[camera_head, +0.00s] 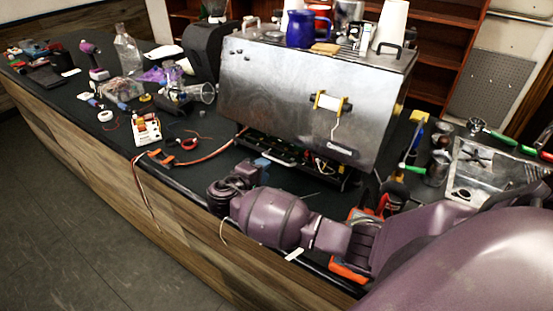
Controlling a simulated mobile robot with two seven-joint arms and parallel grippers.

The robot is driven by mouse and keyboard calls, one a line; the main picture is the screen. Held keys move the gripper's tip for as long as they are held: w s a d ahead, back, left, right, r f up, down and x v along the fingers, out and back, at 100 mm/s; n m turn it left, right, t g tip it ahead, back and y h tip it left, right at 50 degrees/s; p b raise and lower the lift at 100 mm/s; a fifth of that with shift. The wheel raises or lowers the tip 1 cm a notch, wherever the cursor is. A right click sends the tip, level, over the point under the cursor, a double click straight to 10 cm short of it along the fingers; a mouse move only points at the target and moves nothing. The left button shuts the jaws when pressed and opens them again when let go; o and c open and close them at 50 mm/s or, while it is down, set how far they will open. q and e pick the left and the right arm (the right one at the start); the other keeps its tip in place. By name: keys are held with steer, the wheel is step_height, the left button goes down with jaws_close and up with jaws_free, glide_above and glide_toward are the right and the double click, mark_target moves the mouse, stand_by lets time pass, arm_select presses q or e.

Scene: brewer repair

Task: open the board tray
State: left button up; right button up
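The brewer is a big steel box (290,90) on the dark counter. Under its front panel is a low, dark board tray (318,165) with circuit parts along it. I cannot tell how far out the tray sits. My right arm comes in from the right, low across the front of the counter. Its gripper (258,166) is in front of the tray's left part, with blue-grey tips near the tray's front edge. My own wrist hides the fingers in part, so their opening and any contact are unclear. My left gripper is not in view.
Cups, including a blue mug (300,28), stand on the brewer. An orange cable (210,154) lies left of the tray. Loose tools and a small white-and-red board (147,130) lie further left. A metal sink unit (490,170) with green-handled parts is at the right.

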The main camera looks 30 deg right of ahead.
mark_target(276, 160)
steer(key=x, duration=0.7)
steer(key=shift+w+d+p, duration=0.1)
steer(key=shift+d+p, duration=0.15)
steer(key=shift+p, duration=0.1)
jaws_close()
